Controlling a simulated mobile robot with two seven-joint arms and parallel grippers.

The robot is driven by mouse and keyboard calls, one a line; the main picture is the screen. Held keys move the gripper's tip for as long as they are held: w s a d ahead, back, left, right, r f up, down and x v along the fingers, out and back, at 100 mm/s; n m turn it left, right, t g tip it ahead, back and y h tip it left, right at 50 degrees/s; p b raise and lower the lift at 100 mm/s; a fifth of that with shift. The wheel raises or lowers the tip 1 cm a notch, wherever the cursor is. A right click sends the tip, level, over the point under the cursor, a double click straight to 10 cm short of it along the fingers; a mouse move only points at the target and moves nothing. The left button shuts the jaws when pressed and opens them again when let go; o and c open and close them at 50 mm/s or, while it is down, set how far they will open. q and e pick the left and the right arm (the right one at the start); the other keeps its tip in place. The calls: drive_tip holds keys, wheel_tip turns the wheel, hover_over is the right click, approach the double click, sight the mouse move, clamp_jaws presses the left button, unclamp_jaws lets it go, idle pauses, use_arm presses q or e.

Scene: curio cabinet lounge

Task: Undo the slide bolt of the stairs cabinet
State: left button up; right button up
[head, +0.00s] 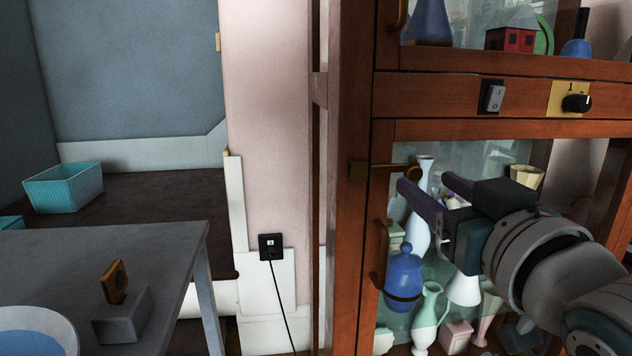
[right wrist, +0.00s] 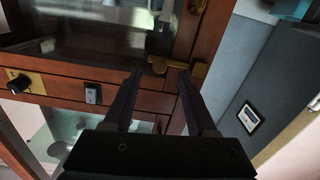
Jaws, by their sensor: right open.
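The cabinet (head: 345,240) is a wooden one with glass doors on the right of the head view. Its brass slide bolt (head: 385,168) lies level near the top left corner of the lower door, with a round knob (head: 415,172) at its right end. The bolt reaches across the gap between door and side post. In the right wrist view the bolt (right wrist: 198,69) and knob show beyond the fingertips. My right gripper (head: 424,183) is open and empty, its fingers pointing at the knob region; contact cannot be told. My left gripper is out of view.
A curved door handle (head: 380,262) is below the bolt. A rocker switch (head: 492,96) and a dial (head: 577,103) sit on the rail above. Vases stand behind the glass. A grey table (head: 165,245) is at the left; a cable hangs from a wall socket (head: 271,246).

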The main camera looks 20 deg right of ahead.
sight(416, 175)
drive_tip(key=shift+b+x, duration=0.35)
drive_tip(key=shift+x, duration=1.45)
clamp_jaws()
